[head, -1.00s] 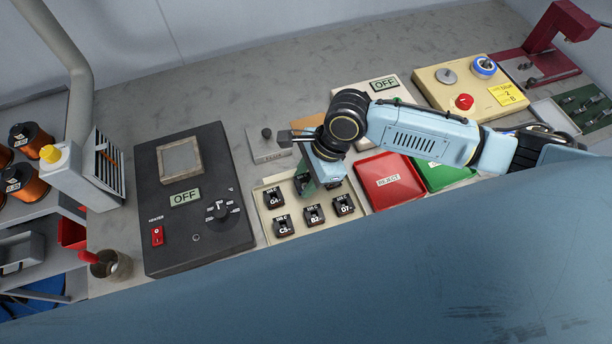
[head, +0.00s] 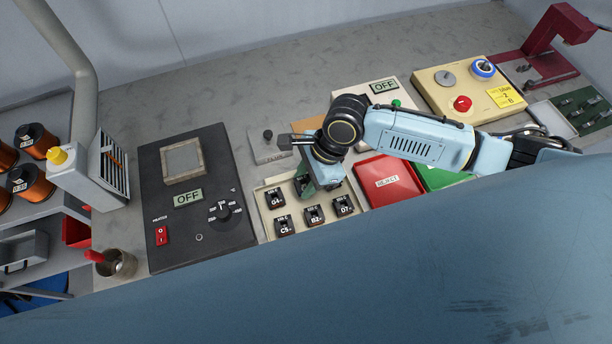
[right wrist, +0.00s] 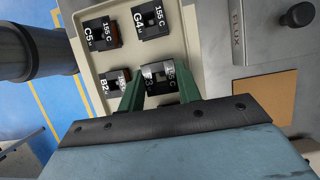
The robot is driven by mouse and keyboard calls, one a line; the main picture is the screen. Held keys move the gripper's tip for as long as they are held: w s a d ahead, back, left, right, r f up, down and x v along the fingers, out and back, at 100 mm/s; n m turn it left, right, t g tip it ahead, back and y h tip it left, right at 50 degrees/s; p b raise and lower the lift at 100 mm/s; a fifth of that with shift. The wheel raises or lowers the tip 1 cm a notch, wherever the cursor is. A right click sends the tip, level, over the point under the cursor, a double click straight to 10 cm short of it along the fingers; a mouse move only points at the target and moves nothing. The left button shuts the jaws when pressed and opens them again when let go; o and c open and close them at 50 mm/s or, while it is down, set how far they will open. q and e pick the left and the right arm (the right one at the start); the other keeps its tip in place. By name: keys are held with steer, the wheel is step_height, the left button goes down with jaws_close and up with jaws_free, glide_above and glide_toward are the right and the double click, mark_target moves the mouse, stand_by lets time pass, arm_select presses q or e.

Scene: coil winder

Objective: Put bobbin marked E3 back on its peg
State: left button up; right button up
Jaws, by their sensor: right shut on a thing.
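My right gripper (head: 306,184) is over the back of a cream tray (head: 262,212) of bobbins. In the right wrist view its green fingers (right wrist: 158,84) are shut on a dark bobbin (right wrist: 159,75) with a pale top band. Its mark is partly hidden; a 3 shows. I cannot tell whether it touches the tray floor. Beside it are bobbins marked G4 (right wrist: 151,18), C5 (right wrist: 98,33) and B2 (right wrist: 113,83). In the head view D7 (head: 344,205) is also in the tray. No peg is clearly visible. My left gripper is not in view.
A black heater box (head: 210,245) reading OFF stands left of the tray. A red REJECT bin (head: 390,182) and a green bin (head: 437,178) lie to the right. A grey FLUX box (head: 268,146) is behind the tray.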

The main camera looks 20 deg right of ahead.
steer(key=shift+f, duration=0.35)
stand_by(0.5)
steer(key=shift+f, duration=0.7)
steer(key=o, duration=1.1)
steer(key=shift+r, duration=0.1)
steer(key=p+v, duration=0.2)
steer(key=v, duration=1.1)
steer(key=shift+d, duration=0.1)
steer(key=shift+s, duration=0.15)
